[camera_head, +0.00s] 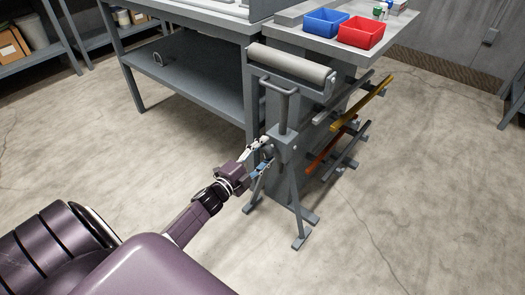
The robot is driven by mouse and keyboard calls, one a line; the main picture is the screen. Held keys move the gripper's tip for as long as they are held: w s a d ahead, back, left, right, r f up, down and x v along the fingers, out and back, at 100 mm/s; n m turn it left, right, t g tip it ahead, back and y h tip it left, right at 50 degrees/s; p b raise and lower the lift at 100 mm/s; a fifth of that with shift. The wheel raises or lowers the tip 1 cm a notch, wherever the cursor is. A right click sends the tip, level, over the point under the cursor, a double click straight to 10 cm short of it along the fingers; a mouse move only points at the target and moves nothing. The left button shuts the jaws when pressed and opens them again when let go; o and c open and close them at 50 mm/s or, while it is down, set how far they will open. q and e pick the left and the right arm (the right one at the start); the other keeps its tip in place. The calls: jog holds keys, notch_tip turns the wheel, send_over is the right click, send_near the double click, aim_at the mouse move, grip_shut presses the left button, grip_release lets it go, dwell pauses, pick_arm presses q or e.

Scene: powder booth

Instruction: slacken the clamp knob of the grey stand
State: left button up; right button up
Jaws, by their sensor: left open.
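The grey stand (284,112) is upright on splayed feet, with a wide roller (290,64) across its top and a dark bent bar just below the roller. My left gripper (263,157) is at the stand's column, at the collar below the bar. Its jaws are open, one finger above the other. A small dark shape, seemingly the clamp knob (268,150), shows between the fingers. The fingers partly hide it, and I cannot tell whether they touch it. My right gripper is out of view.
A grey workbench (190,78) stands behind and left of the stand. A blue bin (325,21) and a red bin (361,32) sit on a bench top behind. Coloured bars (361,103) stick out on a rack right of the stand. The floor in front is clear.

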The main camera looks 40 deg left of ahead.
pick_arm(q)
jog(key=s, duration=1.2)
jog(key=shift+a, duration=0.45)
jog(key=shift+w, duration=0.1)
